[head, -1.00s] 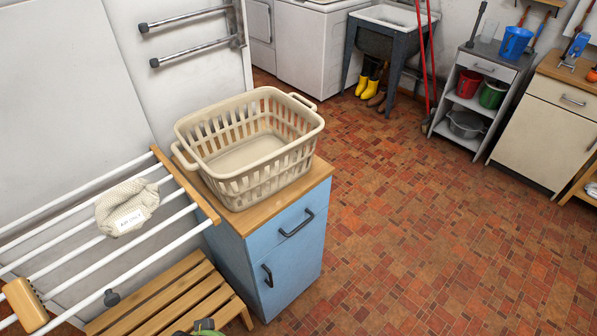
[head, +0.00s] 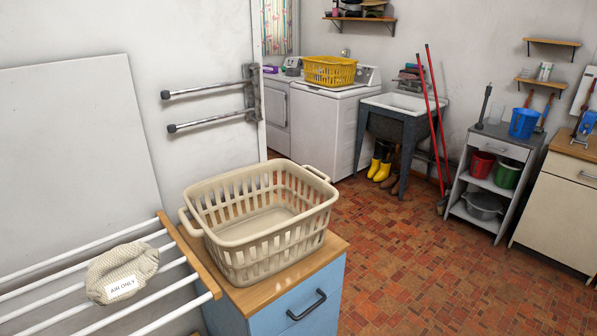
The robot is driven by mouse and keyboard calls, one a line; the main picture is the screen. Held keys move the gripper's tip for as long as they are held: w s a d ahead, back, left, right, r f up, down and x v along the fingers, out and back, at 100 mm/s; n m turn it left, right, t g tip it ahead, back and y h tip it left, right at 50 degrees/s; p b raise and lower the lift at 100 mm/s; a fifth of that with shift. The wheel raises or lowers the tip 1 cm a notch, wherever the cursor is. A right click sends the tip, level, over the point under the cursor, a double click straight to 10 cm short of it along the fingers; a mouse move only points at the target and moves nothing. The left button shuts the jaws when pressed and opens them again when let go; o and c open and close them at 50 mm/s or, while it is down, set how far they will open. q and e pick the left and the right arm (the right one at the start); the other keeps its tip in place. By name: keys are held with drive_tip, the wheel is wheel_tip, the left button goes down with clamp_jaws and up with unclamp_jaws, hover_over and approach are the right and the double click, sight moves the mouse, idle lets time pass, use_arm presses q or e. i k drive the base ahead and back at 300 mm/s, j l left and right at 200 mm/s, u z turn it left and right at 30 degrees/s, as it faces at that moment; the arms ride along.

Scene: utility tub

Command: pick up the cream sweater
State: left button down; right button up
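A cream knitted item (head: 122,270), which looks like the sweater, lies bunched over the white bars of the drying rack at the lower left. A white label reading "AIR ONLY" shows on its front. A beige laundry basket (head: 262,218) stands on the wooden top of the blue cabinet, right of the rack, and looks empty. Neither of my grippers is in view.
The drying rack (head: 208,284) has a wooden end rail beside the blue cabinet (head: 298,312). Washing machines (head: 325,125), a utility tub (head: 400,110) and a grey shelf unit (head: 490,180) stand at the back. Red tiled floor (head: 425,260) is open on the right.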

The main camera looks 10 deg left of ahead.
sight(117, 275)
drive_tip(key=u, duration=1.45)
drive_tip(key=l+u, duration=0.1)
drive_tip(key=l, duration=0.25)
drive_tip(key=i+l+u, duration=0.15)
drive_tip(key=l, duration=0.25)
